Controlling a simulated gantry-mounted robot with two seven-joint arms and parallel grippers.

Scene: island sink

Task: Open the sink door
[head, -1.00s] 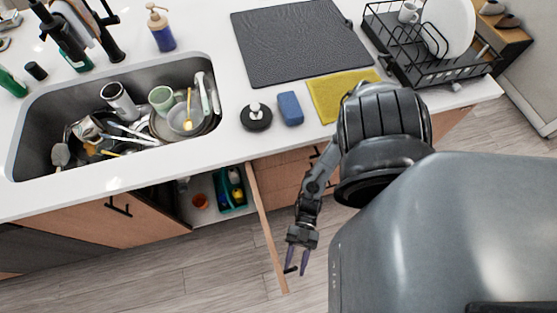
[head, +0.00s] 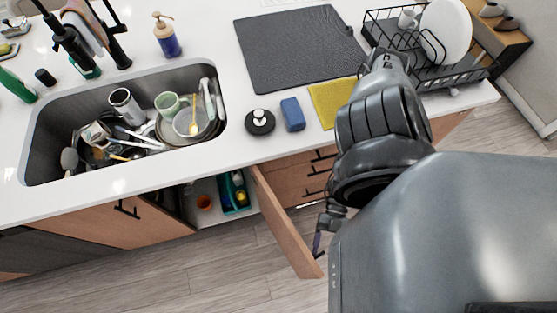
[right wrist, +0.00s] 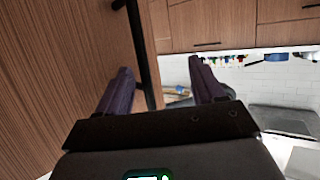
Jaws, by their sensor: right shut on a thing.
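The right sink door (head: 285,222) is a wooden panel standing open, swung out from the cabinet under the sink. Its inner face shows in the head view. In the right wrist view the wood panel (right wrist: 60,70) fills the left side, with its dark bar handle (right wrist: 141,50) by my fingers. My right gripper (head: 318,243) is at the door's outer edge, shut on the handle; my own arm partly hides it. The left sink door (head: 115,212), with a black handle, is closed. My left gripper is not in view.
Drawers (head: 298,182) are right of the door. The sink (head: 45,125) above holds dishes. Wood floor (head: 190,275) in front is clear.

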